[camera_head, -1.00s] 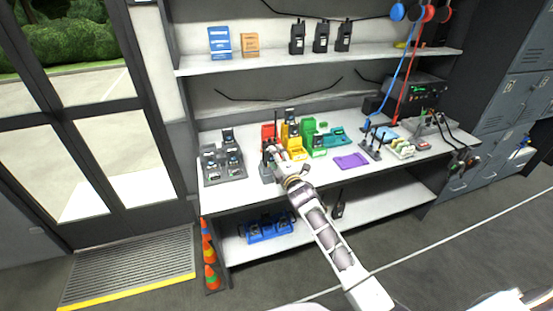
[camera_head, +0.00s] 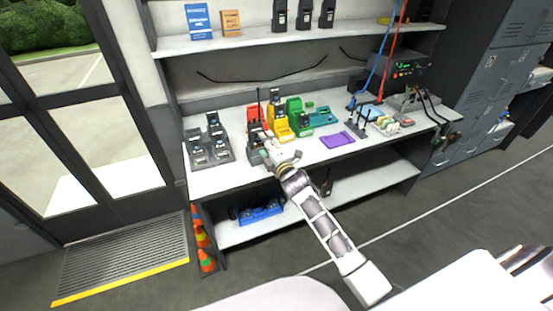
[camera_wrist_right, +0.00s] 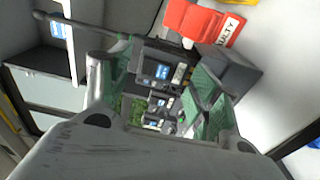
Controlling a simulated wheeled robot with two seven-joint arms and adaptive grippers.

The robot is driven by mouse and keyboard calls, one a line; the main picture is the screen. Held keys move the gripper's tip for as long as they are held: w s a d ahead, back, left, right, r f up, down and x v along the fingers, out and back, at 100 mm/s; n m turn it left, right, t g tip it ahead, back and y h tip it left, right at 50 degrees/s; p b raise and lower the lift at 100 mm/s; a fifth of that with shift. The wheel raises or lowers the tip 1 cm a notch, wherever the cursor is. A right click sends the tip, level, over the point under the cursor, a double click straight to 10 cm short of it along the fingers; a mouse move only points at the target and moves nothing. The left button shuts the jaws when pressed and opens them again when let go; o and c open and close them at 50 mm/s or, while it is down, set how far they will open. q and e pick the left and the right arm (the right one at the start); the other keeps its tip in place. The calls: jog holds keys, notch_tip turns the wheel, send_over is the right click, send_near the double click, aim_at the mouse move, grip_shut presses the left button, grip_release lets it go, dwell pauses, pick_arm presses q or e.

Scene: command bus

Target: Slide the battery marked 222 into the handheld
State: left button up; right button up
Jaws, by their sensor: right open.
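My right gripper (camera_head: 264,153) is at the front of the workbench, beside a dark grey stand (camera_head: 256,137). A thin black antenna rises there, apparently from a handheld (camera_head: 258,112) that the gripper partly hides. In the right wrist view my gripper (camera_wrist_right: 160,88) has its green-padded fingers apart. Between and beyond the fingers are dark batteries with small labels (camera_wrist_right: 163,72), in a grey charger (camera_head: 209,155) at the bench's left end. No number 222 is legible. My left gripper is not in view.
Red (camera_head: 253,114), yellow (camera_head: 280,130) and green (camera_head: 295,108) bins stand behind the gripper. A purple mat (camera_head: 337,139) lies to the right. Radios (camera_head: 304,14) stand on the upper shelf, and a blue crate (camera_head: 258,212) is on the lower one.

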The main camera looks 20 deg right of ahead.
jog(key=s, duration=0.8)
jog(key=shift+s+d, duration=0.25)
jog(key=shift+d, duration=0.15)
dwell(0.9)
